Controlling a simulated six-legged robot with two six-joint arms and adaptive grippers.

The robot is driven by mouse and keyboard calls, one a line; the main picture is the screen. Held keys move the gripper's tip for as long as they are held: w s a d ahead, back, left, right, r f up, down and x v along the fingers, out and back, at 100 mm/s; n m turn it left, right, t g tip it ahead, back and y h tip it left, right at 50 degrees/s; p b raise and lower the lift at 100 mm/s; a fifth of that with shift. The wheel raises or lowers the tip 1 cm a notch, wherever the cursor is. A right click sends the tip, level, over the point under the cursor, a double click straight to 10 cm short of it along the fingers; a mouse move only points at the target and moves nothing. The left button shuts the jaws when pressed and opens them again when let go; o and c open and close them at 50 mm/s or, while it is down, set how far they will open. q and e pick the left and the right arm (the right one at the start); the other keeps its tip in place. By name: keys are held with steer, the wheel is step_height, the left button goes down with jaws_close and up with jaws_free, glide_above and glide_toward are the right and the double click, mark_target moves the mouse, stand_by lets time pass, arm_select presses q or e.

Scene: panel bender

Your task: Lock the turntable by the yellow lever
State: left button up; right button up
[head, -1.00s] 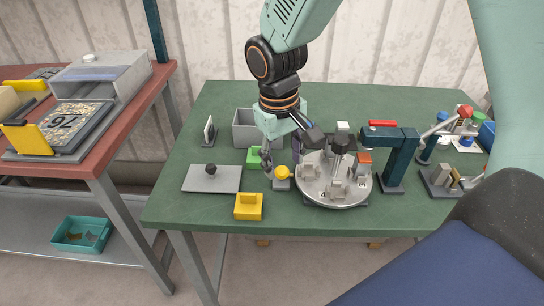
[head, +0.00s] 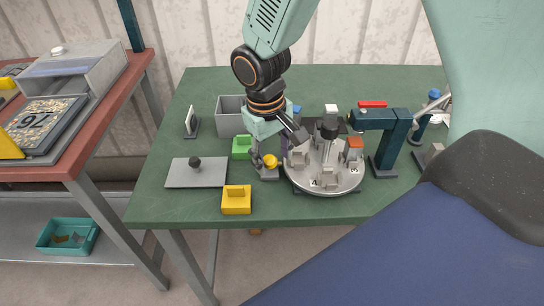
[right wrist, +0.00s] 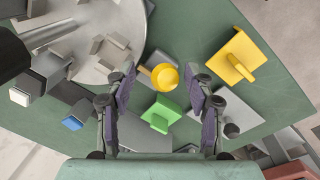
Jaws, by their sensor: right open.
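The round turntable (head: 322,178) is a pale metal disc with several numbered blocks and a dark-topped centre post, on the green table. The yellow lever (head: 270,162) shows as a round yellow knob on a small grey base at the disc's left edge. My right gripper (head: 270,151) is open, pointing down over the lever. In the right wrist view the yellow knob (right wrist: 165,77) appears between the two open fingertips (right wrist: 164,84), and its short arm reaches toward the disc. I cannot tell whether a finger touches it. My left gripper is not in view.
A green block (head: 241,148) stands close left of the lever, and a yellow block (head: 237,200) in front. A grey plate with a black knob (head: 196,171) lies further left. A grey bin (head: 230,115) is behind. A dark teal press (head: 391,140) overhangs the turntable's right side.

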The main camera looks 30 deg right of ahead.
steer(key=shift+w+a, duration=0.2)
steer(key=shift+a, duration=0.45)
steer(key=shift+s+d+f, duration=0.1)
steer(key=shift+d+f, duration=0.05)
steer(key=shift+d, duration=0.4)
steer(key=c, duration=0.5)
steer(key=shift+a, duration=0.25)
steer(key=shift+c, duration=1.4)
jaws_close()
